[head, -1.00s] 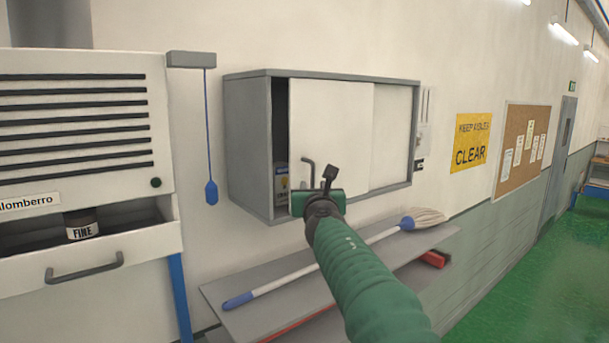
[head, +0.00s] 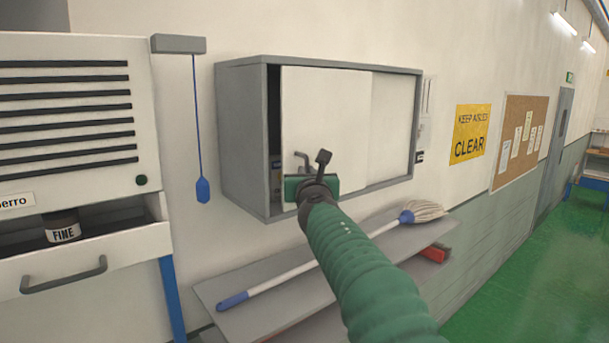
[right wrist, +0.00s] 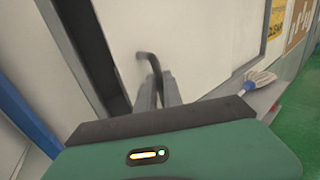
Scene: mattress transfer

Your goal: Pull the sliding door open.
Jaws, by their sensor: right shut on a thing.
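The grey wall cabinet (head: 240,135) has two pale sliding doors. The front door (head: 325,125) covers most of the left part, with a narrow dark gap (head: 274,120) at its left edge; part of an item shows low in it. The door's dark bent handle (head: 301,157) is near its lower left corner and shows in the right wrist view (right wrist: 149,62). My right gripper (right wrist: 158,88) is shut on the handle; in the head view the green gripper body (head: 311,188) partly hides it. My left gripper is not in view.
A grey shelf (head: 255,318) with a mop (head: 310,265) lies below the cabinet. At left are a slatted white unit (head: 75,120) with an open drawer (head: 85,270), and a blue pull cord (head: 202,188). Green floor (head: 530,270) is clear at right.

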